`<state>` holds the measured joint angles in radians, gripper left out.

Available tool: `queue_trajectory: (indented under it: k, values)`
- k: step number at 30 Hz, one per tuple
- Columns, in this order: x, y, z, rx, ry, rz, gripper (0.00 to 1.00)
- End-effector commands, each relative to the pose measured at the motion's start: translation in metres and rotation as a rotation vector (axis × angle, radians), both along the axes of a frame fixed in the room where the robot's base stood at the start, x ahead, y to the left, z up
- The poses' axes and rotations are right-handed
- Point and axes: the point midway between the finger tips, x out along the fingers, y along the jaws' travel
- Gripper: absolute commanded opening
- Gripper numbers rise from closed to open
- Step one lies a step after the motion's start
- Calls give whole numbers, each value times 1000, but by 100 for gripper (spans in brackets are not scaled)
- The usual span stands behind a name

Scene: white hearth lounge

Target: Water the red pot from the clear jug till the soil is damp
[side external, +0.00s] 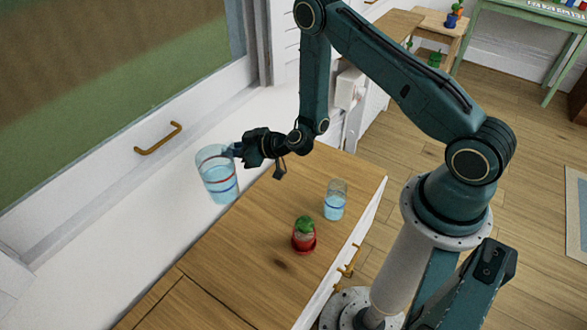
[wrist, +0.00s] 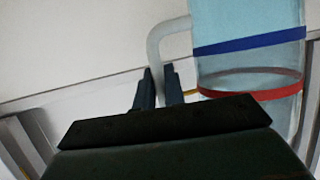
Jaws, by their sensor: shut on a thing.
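The clear jug (side external: 217,178), with blue and red bands and pale blue water in it, is in my gripper (side external: 238,150). The jug is nearly upright, leaning slightly. In the wrist view the jug (wrist: 245,70) fills the upper right, and my fingertips (wrist: 158,88) are shut around its pale handle (wrist: 160,45). The red pot (side external: 303,245) holds a green cactus and stands on the wooden top, to the lower right of the jug and apart from it. I cannot make out its soil surface clearly.
A clear tumbler (side external: 335,203) with blue water stands close to the pot, behind and right of it. The wooden top (side external: 230,265) is bare left of the pot. A white ledge (side external: 120,235) and window frame with a brass handle (side external: 158,138) lie left.

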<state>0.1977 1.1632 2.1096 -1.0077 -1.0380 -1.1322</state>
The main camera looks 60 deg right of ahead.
Motion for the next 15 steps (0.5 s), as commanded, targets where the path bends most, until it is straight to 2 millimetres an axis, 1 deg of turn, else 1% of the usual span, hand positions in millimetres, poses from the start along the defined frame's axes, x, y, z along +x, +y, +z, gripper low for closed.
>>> queue_trajectory:
  k: [1, 6, 15]
  values:
    - [4, 3, -8, 3, -1, 36, 0]
    - [12, 15, -27, 2, -4, 173, 0]
    - [16, 30, -49, 2, -4, 405, 0]
